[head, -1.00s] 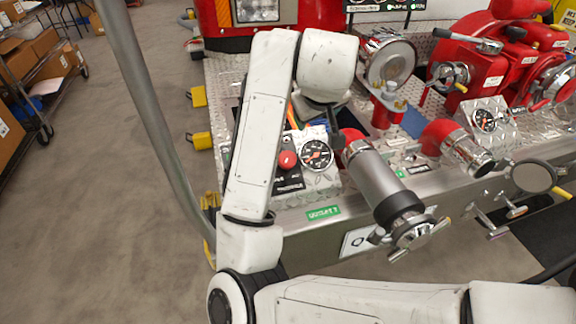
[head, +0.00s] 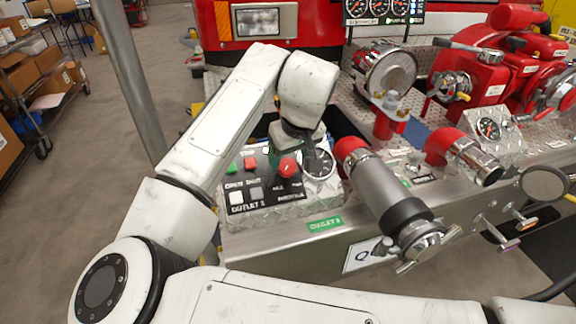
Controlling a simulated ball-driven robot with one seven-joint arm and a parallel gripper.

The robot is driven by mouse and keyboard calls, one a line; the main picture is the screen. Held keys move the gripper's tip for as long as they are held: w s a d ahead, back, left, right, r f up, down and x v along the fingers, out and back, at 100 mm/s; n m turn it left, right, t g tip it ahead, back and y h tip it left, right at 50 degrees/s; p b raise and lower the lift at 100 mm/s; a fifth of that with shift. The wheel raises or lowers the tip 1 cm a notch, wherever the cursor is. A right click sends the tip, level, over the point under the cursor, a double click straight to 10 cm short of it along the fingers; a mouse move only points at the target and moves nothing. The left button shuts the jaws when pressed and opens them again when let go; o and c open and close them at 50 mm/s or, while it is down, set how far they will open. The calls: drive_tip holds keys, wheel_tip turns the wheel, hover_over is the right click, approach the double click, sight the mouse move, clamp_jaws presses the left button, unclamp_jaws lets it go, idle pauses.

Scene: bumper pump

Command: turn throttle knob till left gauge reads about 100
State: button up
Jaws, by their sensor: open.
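A round red knob (head: 287,168) stands on a black control panel (head: 264,192) marked Outlet 2. I take it for the throttle knob, though its label is not readable. A dial gauge (head: 319,165) sits just right of it, its face partly covered by my gripper, and its reading is too small to tell. Several gauges also show on a display (head: 376,11) at the top, unreadable. My gripper (head: 309,150) is open and points down just above and right of the red knob, over the gauge. Its fingers are small and partly hidden, and no contact is visible.
A grey pipe with a valve (head: 378,190) stands close right of the gauge. A red elbow fitting (head: 453,147) and another gauge (head: 488,129) are farther right. A grey pole (head: 130,75) rises at the left. Bare floor (head: 75,205) lies left.

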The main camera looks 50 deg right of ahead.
sight(288, 165)
drive_tip(key=shift+x, duration=2.25)
drive_tip(key=c, duration=1.1)
